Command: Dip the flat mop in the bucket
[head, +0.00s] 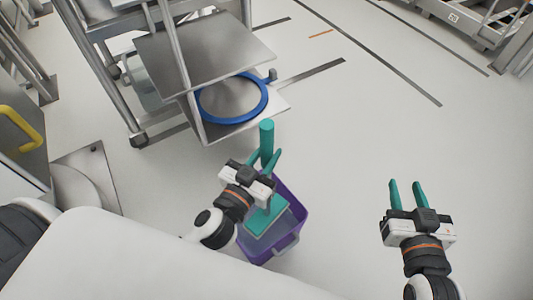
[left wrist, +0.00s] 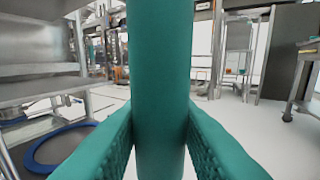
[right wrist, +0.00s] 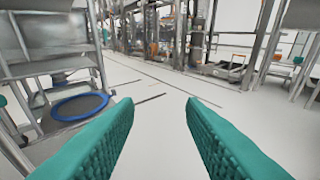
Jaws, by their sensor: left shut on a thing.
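The flat mop has a thick green handle (head: 267,138) that stands upright in the head view. Its flat green head (head: 265,217) shows inside the purple bucket (head: 291,240), within the rim; whether it touches the bottom cannot be told. My left gripper (head: 263,165) is shut on the handle above the bucket, and the handle fills the middle of the left wrist view (left wrist: 160,80) between the green fingers. My left gripper and wrist hide part of the mop and of the bucket. My right gripper (head: 407,192) is open and empty, to the right of the bucket.
A metal cart with shelves (head: 205,50) stands beyond the bucket, with a blue ring (head: 232,119) on its lower shelf. A metal cabinet with a yellow handle (head: 22,128) is at the left. The floor (head: 370,120) to the right is clear.

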